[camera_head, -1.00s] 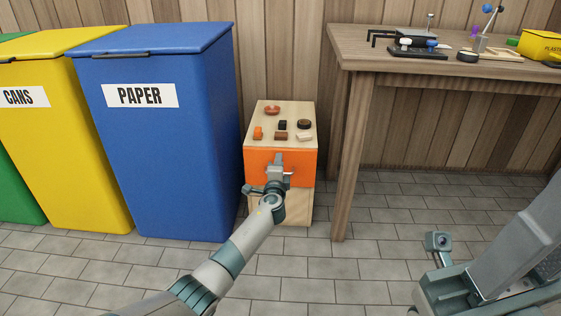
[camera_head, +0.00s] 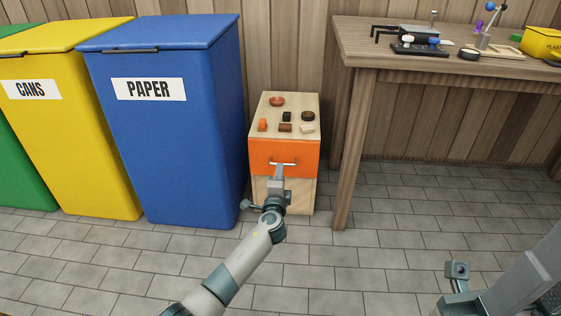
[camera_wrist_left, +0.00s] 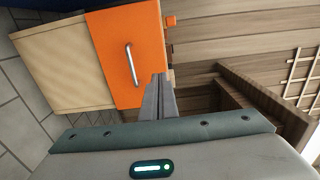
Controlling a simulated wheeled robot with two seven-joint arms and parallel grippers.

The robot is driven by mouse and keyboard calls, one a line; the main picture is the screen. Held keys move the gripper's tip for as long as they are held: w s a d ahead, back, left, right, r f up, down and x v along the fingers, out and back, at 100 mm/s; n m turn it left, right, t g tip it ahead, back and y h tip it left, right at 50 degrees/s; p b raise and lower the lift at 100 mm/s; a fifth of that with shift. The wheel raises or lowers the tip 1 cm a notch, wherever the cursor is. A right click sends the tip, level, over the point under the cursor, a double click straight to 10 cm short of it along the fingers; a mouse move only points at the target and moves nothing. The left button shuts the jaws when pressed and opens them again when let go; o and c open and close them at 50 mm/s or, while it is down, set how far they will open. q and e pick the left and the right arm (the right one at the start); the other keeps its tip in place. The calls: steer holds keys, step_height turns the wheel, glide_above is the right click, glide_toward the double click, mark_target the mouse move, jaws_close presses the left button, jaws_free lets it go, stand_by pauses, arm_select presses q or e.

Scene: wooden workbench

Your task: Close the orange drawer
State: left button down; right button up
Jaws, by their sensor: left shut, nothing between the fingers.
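The orange drawer (camera_head: 284,151) is the upper front of a small light-wood cabinet (camera_head: 300,195), with a silver bar handle (camera_head: 285,163). Its front looks about flush with the cabinet, with no gap that I can make out. It also shows in the left wrist view (camera_wrist_left: 117,60), with its handle (camera_wrist_left: 131,64). My left gripper (camera_head: 278,172) is shut and empty, just in front of the drawer below the handle. Its fingers (camera_wrist_left: 157,97) overlap the drawer's edge in the left wrist view; I cannot tell whether they touch it. My right arm is at lower right, its fingertips not visible.
Several small objects lie on the cabinet top (camera_head: 272,124). A blue paper bin (camera_head: 185,150) stands close on the left, beside a yellow cans bin (camera_head: 75,150). A wooden workbench (camera_head: 352,130) stands on the right. The tiled floor in front is mostly clear.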

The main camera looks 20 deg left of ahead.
arm_select(q)
steer(key=shift+v, duration=0.85)
